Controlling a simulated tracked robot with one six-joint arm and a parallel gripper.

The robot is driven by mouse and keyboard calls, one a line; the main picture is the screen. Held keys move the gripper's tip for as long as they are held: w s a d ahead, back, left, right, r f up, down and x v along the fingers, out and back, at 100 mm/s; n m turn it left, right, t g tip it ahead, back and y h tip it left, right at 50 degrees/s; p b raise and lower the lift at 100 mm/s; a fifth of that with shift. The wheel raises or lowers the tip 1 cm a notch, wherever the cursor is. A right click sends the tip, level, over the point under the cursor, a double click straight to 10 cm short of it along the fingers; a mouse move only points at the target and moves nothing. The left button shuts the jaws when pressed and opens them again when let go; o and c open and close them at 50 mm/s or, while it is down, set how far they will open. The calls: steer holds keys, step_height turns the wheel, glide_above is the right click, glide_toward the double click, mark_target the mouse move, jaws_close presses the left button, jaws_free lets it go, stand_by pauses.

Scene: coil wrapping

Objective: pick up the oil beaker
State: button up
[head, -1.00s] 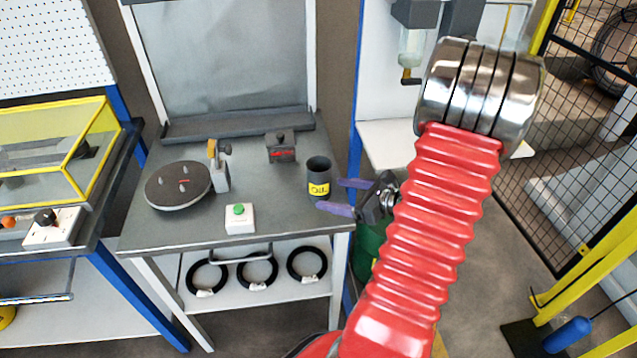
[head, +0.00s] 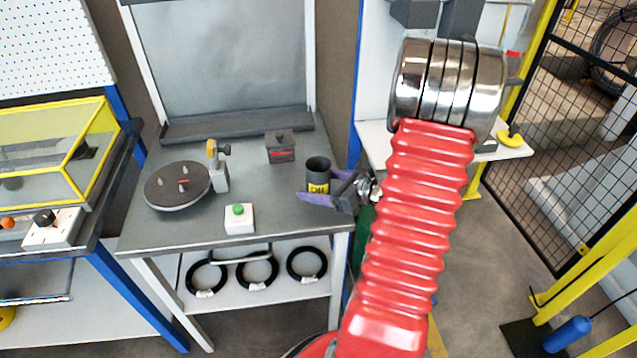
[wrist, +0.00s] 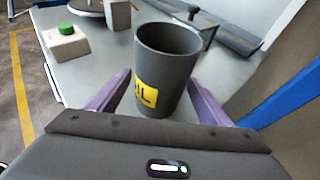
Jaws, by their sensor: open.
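The oil beaker (head: 318,170) is a dark grey cup with a yellow label, upright near the right edge of the grey table. My gripper (head: 318,188) reaches it from the right, with its purple fingers open. In the wrist view the beaker (wrist: 167,65) stands between the two fingers of my gripper (wrist: 160,100), one on each side. A small gap shows between the beaker and each finger. The beaker rests on the table and is not gripped.
On the table (head: 270,210) are a round plate with pegs (head: 178,186), a clamp stand (head: 219,170), a dark block (head: 280,147) and a white box with a green button (head: 239,218). A white shelf (head: 385,145) stands at the right.

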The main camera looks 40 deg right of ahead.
mark_target(308, 182)
steer(key=shift+x, duration=1.9)
steer(key=shift+r, duration=0.15)
steer(key=shift+c, duration=0.2)
steer(key=c, duration=1.3)
steer(key=shift+r, duration=0.2)
steer(key=shift+r, duration=4.75)
